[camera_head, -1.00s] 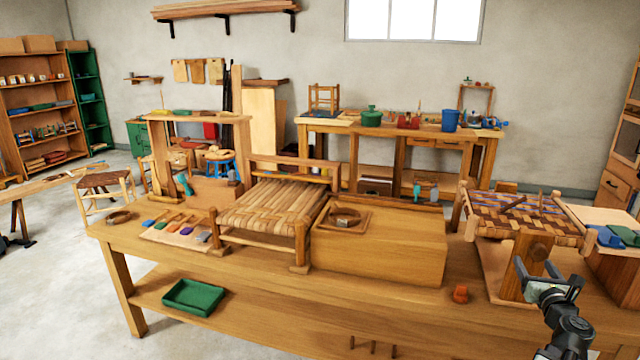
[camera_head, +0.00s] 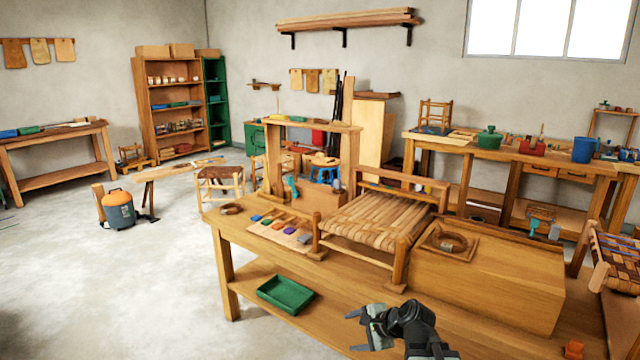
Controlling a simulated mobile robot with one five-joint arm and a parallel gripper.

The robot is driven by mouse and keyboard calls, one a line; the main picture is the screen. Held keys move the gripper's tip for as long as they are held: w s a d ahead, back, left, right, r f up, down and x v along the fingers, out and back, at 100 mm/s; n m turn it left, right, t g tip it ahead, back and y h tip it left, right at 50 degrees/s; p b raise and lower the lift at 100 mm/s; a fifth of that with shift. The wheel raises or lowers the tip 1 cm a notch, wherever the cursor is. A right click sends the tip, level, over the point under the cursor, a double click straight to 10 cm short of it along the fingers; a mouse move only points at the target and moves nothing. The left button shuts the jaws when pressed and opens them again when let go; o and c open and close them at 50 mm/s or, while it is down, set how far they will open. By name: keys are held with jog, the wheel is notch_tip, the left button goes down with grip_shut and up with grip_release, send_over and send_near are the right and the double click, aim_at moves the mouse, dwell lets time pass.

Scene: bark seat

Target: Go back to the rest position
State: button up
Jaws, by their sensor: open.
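My gripper (camera_head: 354,331) shows at the bottom centre of the head view, on the near side of the workbench (camera_head: 235,233). Its two fingers point left and stand apart, with nothing between them. It is to the right of the green tray (camera_head: 286,294) on the bench's lower shelf, and looks apart from it. The dark wrist of my arm runs down to the lower edge of the picture.
A woven seat frame (camera_head: 372,222) and a wooden box (camera_head: 490,275) with a bark coil stand on the bench. A second woven seat (camera_head: 615,250) is at the right edge. An orange-grey canister (camera_head: 118,210) stands at left. The floor at lower left is clear.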

jog(key=s+f+n+g+h, duration=0.3)
jog(key=s+f+n+g, duration=0.15)
jog(key=s+n, duration=0.2)
jog(key=s+d+f+n+g+h, duration=0.2)
jog(key=s+d+f+n+h, duration=0.1)
jog(key=s+d+n, duration=0.35)
notch_tip(320, 180, up, 13)
jog(key=n+p, duration=0.1)
jog(key=p, duration=1.1)
jog(key=shift+w+p, duration=0.15)
jog(key=shift+p, duration=0.15)
jog(key=shift+c, duration=0.4)
